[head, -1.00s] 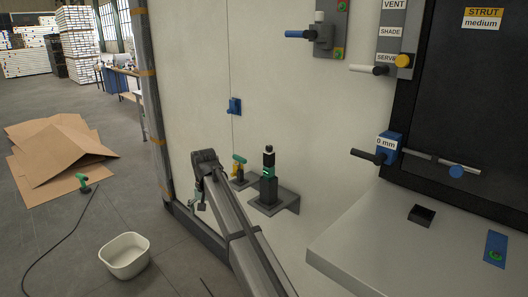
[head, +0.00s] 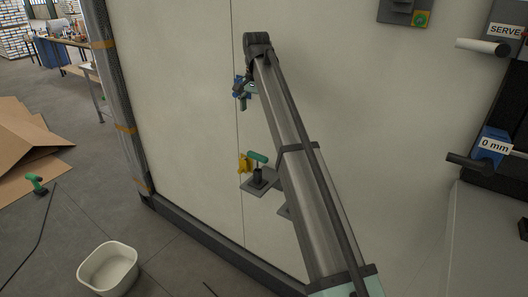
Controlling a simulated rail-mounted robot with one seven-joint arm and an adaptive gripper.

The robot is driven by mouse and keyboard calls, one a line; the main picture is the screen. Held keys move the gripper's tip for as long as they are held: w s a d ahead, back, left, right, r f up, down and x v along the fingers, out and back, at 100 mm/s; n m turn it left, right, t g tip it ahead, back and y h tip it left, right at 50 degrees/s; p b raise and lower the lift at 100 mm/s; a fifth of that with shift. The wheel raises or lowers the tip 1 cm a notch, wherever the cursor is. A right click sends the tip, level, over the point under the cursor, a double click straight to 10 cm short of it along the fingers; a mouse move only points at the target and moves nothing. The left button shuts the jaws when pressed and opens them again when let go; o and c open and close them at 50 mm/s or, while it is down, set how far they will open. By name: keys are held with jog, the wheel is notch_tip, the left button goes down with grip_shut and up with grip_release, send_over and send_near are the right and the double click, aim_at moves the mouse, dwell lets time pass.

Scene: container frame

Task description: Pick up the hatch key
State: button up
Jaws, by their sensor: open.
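My gripper (head: 243,100) is small in the head view, at the end of my raised arm. It is open and empty, above and slightly left of the green handle, and clearly apart from it. A blue wall fitting (head: 238,84) shows partly behind the gripper. My arm hides most of a second shelf to the right.
A pale wall panel stands behind, edged by a dark post (head: 122,110) and floor rail (head: 220,240). A white bin (head: 108,270) and cardboard (head: 25,140) are on the floor at left.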

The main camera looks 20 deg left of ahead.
aim_at(257, 154)
jog(key=shift+m, duration=0.3)
jog(key=f+p, duration=0.1)
jog(key=f, duration=0.3)
jog(key=f+p, duration=0.1)
jog(key=f, duration=0.3)
jog(key=s+f+p, duration=0.1)
jog(key=f, duration=0.3)
jog(key=shift+d+f, duration=0.1)
jog(key=shift+d, duration=0.05)
jog(key=shift+f+p, duration=1.35)
jog(key=shift+f, duration=1.25)
jog(key=c, duration=1.3)
jog(key=shift+c, duration=0.2)
jog(key=shift+r, duration=0.2)
